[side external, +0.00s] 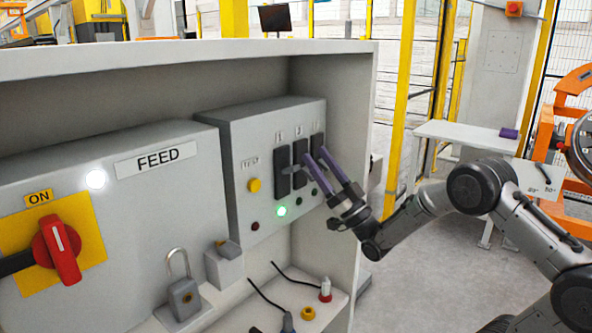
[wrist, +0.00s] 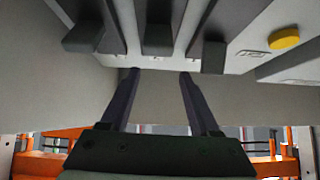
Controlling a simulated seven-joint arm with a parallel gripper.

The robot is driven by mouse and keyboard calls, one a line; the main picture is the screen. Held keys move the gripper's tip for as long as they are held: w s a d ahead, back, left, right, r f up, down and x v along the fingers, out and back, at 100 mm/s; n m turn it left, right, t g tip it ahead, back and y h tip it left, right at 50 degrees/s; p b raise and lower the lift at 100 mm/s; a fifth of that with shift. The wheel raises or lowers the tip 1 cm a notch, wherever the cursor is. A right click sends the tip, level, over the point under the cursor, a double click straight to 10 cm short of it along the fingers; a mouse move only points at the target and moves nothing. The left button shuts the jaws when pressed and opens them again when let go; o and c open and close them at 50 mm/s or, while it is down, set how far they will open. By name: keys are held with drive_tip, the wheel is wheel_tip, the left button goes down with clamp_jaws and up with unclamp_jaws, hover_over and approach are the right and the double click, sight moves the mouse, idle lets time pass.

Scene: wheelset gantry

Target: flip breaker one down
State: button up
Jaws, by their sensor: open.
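The breaker panel (side external: 240,150) carries three dark breakers in a row. Breaker one (side external: 283,182) is the leftmost in the side view, nearest the yellow button, with a green lamp (side external: 281,211) lit below it. In the wrist view its handle (wrist: 214,55) is right of both fingers. My gripper (side external: 315,154) has its purple fingers apart and empty, in front of the right-hand breakers. In the wrist view the gripper (wrist: 158,76) is roughly in line with the middle breaker handle (wrist: 157,38); the third breaker handle (wrist: 84,32) is at left. I cannot tell whether a fingertip touches the panel.
A yellow button (side external: 254,185) sits left of breaker one. The FEED box (side external: 150,220) with a red rotary switch (side external: 57,249) is further left. A padlock (side external: 184,295) and cables are below. The cabinet's side wall (side external: 350,130) stands close right of the panel.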

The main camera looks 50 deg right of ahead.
wheel_tip(320, 180, up, 3)
drive_tip(key=a+g, duration=0.2)
drive_tip(key=g+h, duration=0.1)
drive_tip(key=g, duration=0.6)
approach(295, 171)
drive_tip(key=w, duration=0.7)
drive_tip(key=w+d, duration=0.1)
drive_tip(key=w, duration=0.3)
drive_tip(key=shift+f, duration=0.3)
clamp_jaws()
